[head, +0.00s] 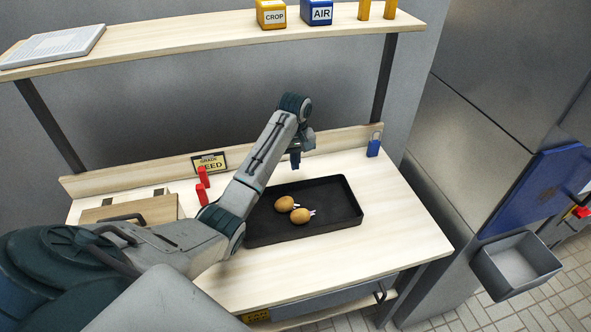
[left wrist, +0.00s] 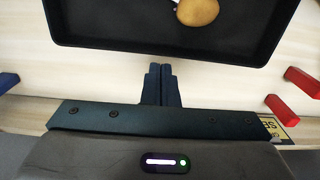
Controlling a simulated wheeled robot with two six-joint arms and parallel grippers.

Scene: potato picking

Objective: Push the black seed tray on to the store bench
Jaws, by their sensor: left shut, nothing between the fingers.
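The black seed tray (head: 337,203) lies flat on the light wooden bench top (head: 375,250), with two sprouting potatoes (head: 301,215) in it. In the left wrist view the tray's near wall (left wrist: 160,58) runs across the top, with one potato (left wrist: 198,11) showing. My left gripper (head: 295,163) is just behind the tray's far edge, pointing down. Its fingers (left wrist: 161,82) are shut with nothing between them, and their tips are close to the tray wall; I cannot tell whether they touch. My arm hides part of the tray's left side. My right gripper is not in view.
A blue padlock-like block (head: 374,147) stands at the bench's back right. A shelf (head: 215,35) spans above. A grey bin (head: 517,263) hangs at right.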

